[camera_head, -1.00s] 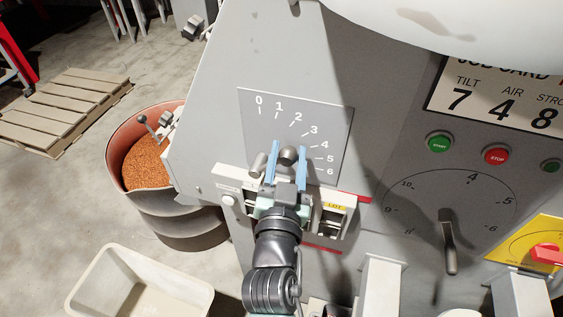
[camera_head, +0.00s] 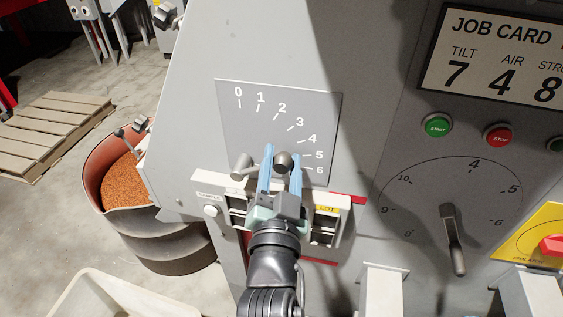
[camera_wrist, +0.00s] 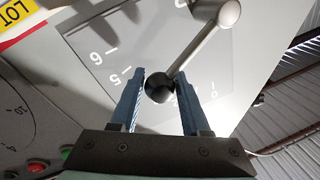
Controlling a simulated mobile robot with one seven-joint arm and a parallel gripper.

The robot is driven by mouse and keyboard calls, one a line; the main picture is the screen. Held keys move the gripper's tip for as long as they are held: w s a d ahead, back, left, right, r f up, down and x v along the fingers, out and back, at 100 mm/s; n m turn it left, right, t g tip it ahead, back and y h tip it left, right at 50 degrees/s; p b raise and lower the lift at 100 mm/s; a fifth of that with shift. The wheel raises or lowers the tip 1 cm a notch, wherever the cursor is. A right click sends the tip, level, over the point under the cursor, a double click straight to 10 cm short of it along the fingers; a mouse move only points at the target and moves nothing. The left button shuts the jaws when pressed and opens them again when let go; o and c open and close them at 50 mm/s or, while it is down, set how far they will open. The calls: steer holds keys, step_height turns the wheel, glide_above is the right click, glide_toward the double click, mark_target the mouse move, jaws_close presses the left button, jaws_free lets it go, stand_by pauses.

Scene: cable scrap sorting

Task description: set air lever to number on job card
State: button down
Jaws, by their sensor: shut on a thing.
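The job card (camera_head: 503,58) at the upper right shows 7 for tilt, 4 for air, 8 under the partly cut third heading. The air lever has a grey hub (camera_head: 240,166) and a dark ball knob (camera_head: 283,163), over a scale plate (camera_head: 262,125) numbered 0 to 6. My gripper (camera_head: 282,160) is shut on the lever, its blue fingers either side of the knob. In the wrist view the knob (camera_wrist: 159,88) sits between the fingers (camera_wrist: 163,88), close to the left one.
Below the plate is a white ledge (camera_head: 213,181) with slots. To the right are green start (camera_head: 437,125) and red stop (camera_head: 498,135) buttons, a round dial with a handle (camera_head: 455,240), and a yellow panel (camera_head: 532,228). A drum of orange granules (camera_head: 126,183) stands left.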

steer(key=shift+c, duration=1.9)
jaws_free()
steer(key=s+a+f+b, duration=0.1)
steer(key=s+a+b, duration=0.1)
steer(key=s, duration=1)
steer(key=shift+s+b, duration=0.4)
steer(key=shift+b, duration=0.25)
steer(key=shift+f, duration=0.15)
